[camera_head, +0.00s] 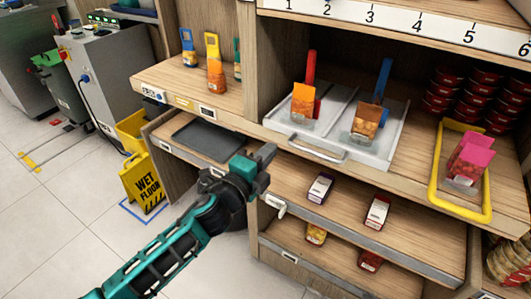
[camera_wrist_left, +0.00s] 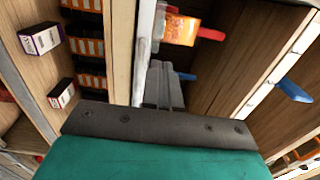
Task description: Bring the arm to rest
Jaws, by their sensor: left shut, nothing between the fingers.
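My left gripper (camera_head: 266,154) is shut and empty. Its teal and black arm comes in from the lower left in the head view and ends in front of the wooden shelf unit. The shut fingers also show in the left wrist view (camera_wrist_left: 163,88), pointing toward the shelves. The fingertips are near the edge between the dark tray (camera_head: 204,139) and the middle shelf, and I cannot tell whether they touch anything. My right gripper is in neither view.
A white tray (camera_head: 335,124) holds scoops with red and blue handles. A yellow-framed tray (camera_head: 458,207) holds pink items. Small boxes (camera_head: 320,187) stand on the shelf below. A wet floor sign (camera_head: 143,183) stands at the left. Open tiled floor (camera_head: 50,225) lies at the lower left.

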